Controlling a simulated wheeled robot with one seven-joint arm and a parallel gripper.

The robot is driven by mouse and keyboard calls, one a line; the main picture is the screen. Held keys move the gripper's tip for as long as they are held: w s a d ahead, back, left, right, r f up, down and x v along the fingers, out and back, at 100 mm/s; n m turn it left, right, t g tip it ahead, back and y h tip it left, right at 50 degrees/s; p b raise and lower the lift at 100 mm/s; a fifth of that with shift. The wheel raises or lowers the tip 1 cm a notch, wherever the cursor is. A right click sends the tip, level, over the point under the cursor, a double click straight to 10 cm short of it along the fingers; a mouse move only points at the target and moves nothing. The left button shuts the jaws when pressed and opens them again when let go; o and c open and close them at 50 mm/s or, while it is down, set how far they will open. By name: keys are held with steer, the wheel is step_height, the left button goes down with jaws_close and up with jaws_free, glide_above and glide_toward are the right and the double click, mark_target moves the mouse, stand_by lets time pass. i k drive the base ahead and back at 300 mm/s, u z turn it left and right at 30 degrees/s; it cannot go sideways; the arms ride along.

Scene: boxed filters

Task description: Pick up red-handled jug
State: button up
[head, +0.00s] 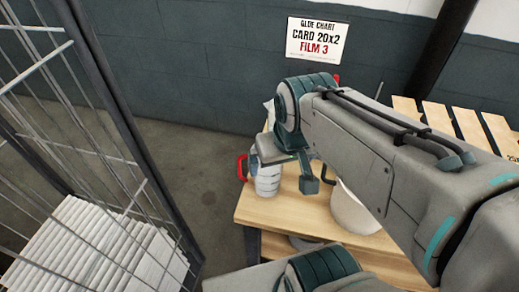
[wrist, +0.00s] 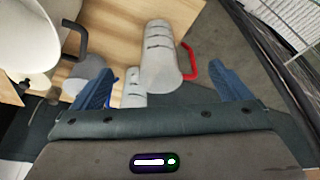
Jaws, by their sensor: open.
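The red-handled jug (head: 266,182) is pale grey-white with ribbed bands. It stands near the table's left end in the head view, its top hidden by my gripper and its red handle sticking out left. In the wrist view the jug (wrist: 160,58) shows between my two blue fingers, with the handle to its right. My gripper (head: 288,172) is open, over and beside the jug. In the wrist view the fingers of my gripper (wrist: 165,82) are spread wide with nothing clamped; I cannot tell whether either touches the jug.
A large white vessel (head: 352,212) with a dark handle stands right of the jug on the wooden table (head: 260,218). A smaller grey item (wrist: 85,72) is near the left finger. A wire cage with stacked white filters (head: 95,250) stands left; open floor lies between.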

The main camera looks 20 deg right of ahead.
mark_target(267, 181)
steer(key=u, duration=1.9)
steer(key=k, duration=0.65)
steer(key=z, duration=0.05)
